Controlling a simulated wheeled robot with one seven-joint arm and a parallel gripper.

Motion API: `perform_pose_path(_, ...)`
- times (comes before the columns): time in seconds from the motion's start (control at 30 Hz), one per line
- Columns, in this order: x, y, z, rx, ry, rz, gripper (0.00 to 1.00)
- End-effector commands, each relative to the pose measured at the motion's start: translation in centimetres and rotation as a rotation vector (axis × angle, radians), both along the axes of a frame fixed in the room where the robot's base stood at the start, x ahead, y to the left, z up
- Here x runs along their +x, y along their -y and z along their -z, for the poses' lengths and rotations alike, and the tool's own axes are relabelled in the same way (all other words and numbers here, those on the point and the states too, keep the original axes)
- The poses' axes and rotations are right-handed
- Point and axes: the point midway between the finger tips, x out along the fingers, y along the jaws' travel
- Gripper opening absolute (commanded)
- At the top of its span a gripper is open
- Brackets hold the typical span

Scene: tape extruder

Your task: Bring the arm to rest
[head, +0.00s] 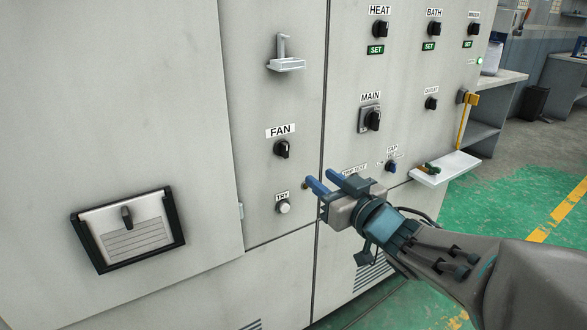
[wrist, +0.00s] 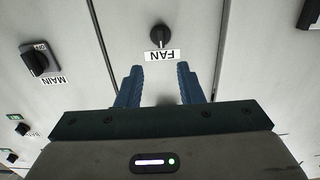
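My gripper (head: 320,180) is in front of the grey control cabinet (head: 280,95), near the seam right of the FAN and TRY controls. Its two blue fingers stand apart with nothing between them. In the wrist view my gripper (wrist: 160,72) points at the panel, with the FAN knob (wrist: 161,36) just beyond the fingertips. The arm reaches in from the lower right of the head view. Whether the fingertips touch the panel cannot be told. My gripper partly hides the label under the MAIN switch.
The FAN knob (head: 282,149), TRY button (head: 283,206) and MAIN switch (head: 371,119) stick out from the panel. A small bracket (head: 285,64) and a white shelf (head: 445,167) also jut out. Green floor (head: 510,205) lies open at right.

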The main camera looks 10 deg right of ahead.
Motion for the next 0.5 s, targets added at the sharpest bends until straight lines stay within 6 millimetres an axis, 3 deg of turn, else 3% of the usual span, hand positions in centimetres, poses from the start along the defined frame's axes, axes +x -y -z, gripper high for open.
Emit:
perform_pose_path(0.23, 0.2, 0.3, -0.7, -0.008, -0.013, 0.027, 0.34)
perform_pose_path(0.5, 1.0, 3.0, -4.2, -0.08, -0.201, 0.266, 0.34)
